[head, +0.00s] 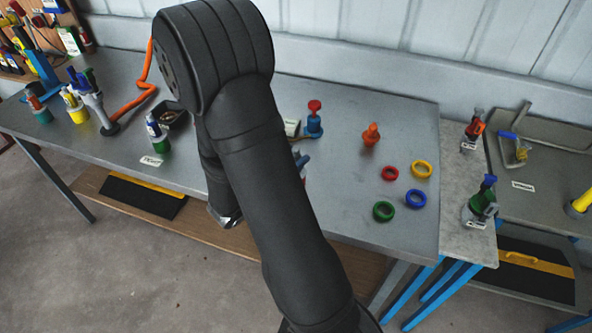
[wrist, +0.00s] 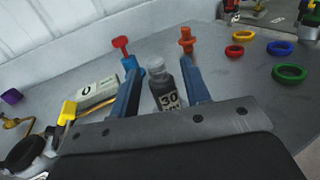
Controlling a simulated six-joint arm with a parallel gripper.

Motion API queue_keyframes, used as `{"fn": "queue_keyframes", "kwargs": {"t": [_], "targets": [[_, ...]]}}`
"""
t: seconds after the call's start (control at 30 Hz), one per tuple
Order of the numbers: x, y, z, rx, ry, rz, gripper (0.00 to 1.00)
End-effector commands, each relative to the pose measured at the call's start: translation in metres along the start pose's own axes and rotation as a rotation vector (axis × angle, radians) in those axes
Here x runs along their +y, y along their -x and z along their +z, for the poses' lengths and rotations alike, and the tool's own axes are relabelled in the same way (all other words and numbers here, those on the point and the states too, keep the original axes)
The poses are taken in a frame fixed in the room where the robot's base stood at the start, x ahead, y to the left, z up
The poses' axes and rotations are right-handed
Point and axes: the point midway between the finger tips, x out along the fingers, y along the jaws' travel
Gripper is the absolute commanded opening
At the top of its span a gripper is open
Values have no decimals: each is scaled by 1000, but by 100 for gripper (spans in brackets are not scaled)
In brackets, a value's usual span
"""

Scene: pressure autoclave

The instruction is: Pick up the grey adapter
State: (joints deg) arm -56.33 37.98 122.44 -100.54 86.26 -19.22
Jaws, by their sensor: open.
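My gripper (wrist: 161,68) is open in the wrist view, with its two blue fingers apart. A dark grey bottle-like piece (wrist: 167,95) with a pale cap and a "30" label stands upright between the fingers in the picture. I cannot tell whether it is the grey adapter, or whether it touches a finger. In the head view my arm hides most of my gripper and this piece. A grey upright piece (head: 92,103) on a dark round base stands at the left of the table in the head view; I cannot tell whether it is an adapter.
A blue piece with a red top (head: 314,119) and an orange piece (head: 371,136) stand nearby. Red (head: 390,173), yellow (head: 421,169), blue (head: 415,198) and green (head: 383,211) rings lie at the right. A pale box marked "0" (wrist: 98,92) is left of the fingers.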

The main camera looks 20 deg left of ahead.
Motion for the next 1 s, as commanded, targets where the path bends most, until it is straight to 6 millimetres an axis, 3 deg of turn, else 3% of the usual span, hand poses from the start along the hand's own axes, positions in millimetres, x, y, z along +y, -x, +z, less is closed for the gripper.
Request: {"fn": "queue_keyframes", "kwargs": {"t": [0.23,0.57,0.8,1.0], "targets": [[1,-30,2,1,0,-3,43],[2,-35,2,1,0,0,43],[2,-35,2,1,0,0,0],[2,-35,3,1,0,0,0]]}}
